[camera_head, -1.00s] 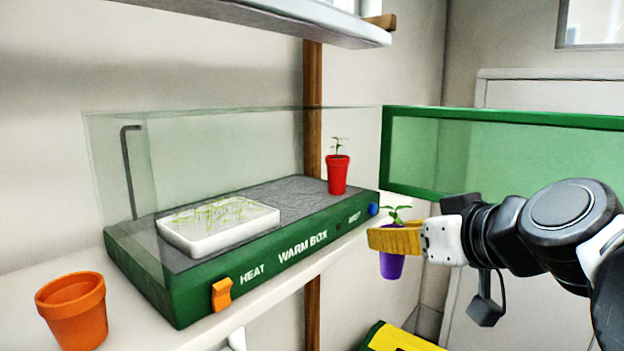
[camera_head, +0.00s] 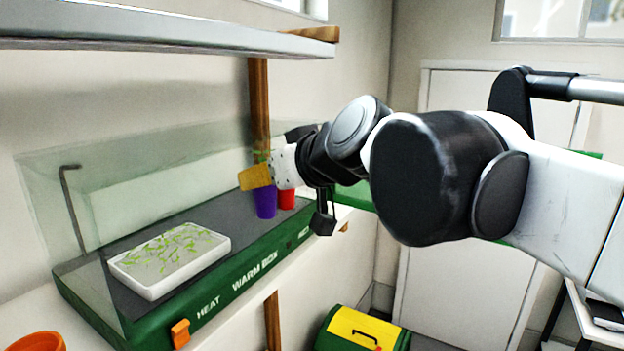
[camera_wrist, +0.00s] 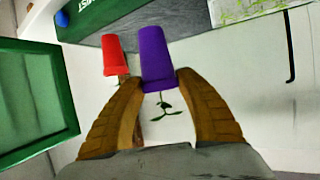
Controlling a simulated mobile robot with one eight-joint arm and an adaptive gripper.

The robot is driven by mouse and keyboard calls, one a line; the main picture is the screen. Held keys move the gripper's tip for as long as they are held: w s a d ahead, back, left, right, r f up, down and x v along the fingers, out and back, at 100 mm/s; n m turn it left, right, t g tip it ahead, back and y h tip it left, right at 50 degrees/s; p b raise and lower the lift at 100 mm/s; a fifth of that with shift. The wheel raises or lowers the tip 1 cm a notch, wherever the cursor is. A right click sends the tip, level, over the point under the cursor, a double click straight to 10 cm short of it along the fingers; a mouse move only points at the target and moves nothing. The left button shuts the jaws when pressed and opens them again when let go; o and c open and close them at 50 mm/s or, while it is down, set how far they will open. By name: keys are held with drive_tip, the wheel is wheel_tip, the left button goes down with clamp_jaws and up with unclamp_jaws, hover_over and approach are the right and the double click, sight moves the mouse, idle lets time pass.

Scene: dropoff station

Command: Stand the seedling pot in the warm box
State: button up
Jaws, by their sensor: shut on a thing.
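My gripper (camera_head: 256,178), with yellow fingers, is shut on the purple seedling pot (camera_head: 265,203). The pot looks upright, over the grey mat at the right end of the warm box (camera_head: 225,290). I cannot tell whether its base touches the mat. The wrist view, which is inverted, shows the purple pot (camera_wrist: 156,55) between both fingers, its seedling (camera_wrist: 164,108) clear of them. A red pot (camera_head: 287,198) stands just right of it, partly hidden by my gripper; it also shows in the wrist view (camera_wrist: 112,56).
A white tray of sprouts (camera_head: 165,262) fills the left part of the box. Clear panels (camera_head: 60,200) surround the box. Its green-framed door (camera_wrist: 68,95) hangs open. A shelf (camera_head: 170,40) is above. An orange pot (camera_head: 38,342) stands at the front left.

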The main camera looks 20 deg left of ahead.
drive_tip(key=shift+s+f+p+x, duration=0.1)
drive_tip(key=shift+f+p+x, duration=0.15)
drive_tip(key=shift+x, duration=0.7)
drive_tip(key=shift+s+f+p+x, duration=0.15)
drive_tip(key=shift+p+x, duration=0.25)
drive_tip(key=shift+x, duration=0.55)
drive_tip(key=shift+w+f+p+x, duration=0.1)
drive_tip(key=shift+f+p+x, duration=0.15)
drive_tip(key=shift+x, duration=0.75)
drive_tip(key=shift+s+d, duration=0.1)
drive_tip(key=shift+d, duration=0.05)
drive_tip(key=shift+f, duration=0.2)
drive_tip(key=o, duration=1.2)
drive_tip(key=shift+r, duration=0.2)
